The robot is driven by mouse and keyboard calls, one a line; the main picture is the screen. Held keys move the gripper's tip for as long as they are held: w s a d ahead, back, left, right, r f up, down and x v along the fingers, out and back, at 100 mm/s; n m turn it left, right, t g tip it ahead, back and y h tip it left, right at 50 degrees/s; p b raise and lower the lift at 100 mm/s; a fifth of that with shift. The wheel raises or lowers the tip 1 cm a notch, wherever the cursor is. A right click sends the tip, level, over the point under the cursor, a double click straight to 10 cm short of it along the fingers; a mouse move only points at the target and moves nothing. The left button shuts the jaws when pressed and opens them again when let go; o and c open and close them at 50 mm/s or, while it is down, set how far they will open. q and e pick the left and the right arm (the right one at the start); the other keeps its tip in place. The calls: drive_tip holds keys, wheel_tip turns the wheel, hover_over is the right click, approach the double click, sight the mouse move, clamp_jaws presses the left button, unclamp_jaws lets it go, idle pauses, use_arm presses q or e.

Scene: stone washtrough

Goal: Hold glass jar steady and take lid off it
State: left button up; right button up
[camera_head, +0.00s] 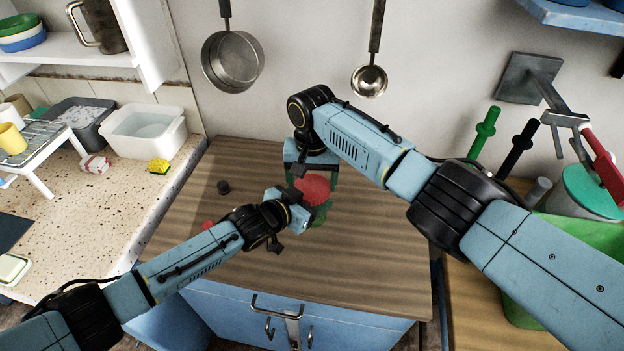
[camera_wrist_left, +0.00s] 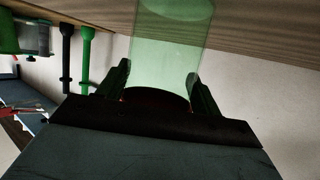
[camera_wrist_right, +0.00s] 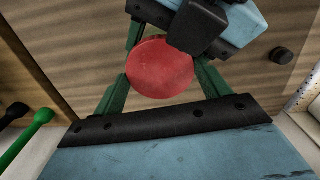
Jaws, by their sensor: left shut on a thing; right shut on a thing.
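The glass jar (camera_wrist_left: 170,45) is clear green and stands on the wooden counter; in the head view most of it is hidden by my grippers. Its round red lid (camera_head: 313,188) is on top, and it also shows in the right wrist view (camera_wrist_right: 160,68). My left gripper (camera_head: 300,212) is shut around the jar from the near side, with a finger on each side of the glass in the left wrist view (camera_wrist_left: 163,88). My right gripper (camera_wrist_right: 162,65) comes from behind and above, shut on the lid with its fingers at the lid's two sides.
A small dark knob-like object (camera_head: 223,187) lies on the counter (camera_head: 370,260) left of the jar. A red object (camera_head: 207,225) is partly hidden behind my left forearm. A white basin (camera_head: 145,130) and a yellow sponge (camera_head: 159,166) are at the left. The counter right of the jar is clear.

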drive_tip(key=shift+d, duration=0.1)
drive_tip(key=o, duration=1.1)
drive_tip(key=shift+c, duration=0.2)
drive_tip(key=shift+a, duration=0.2)
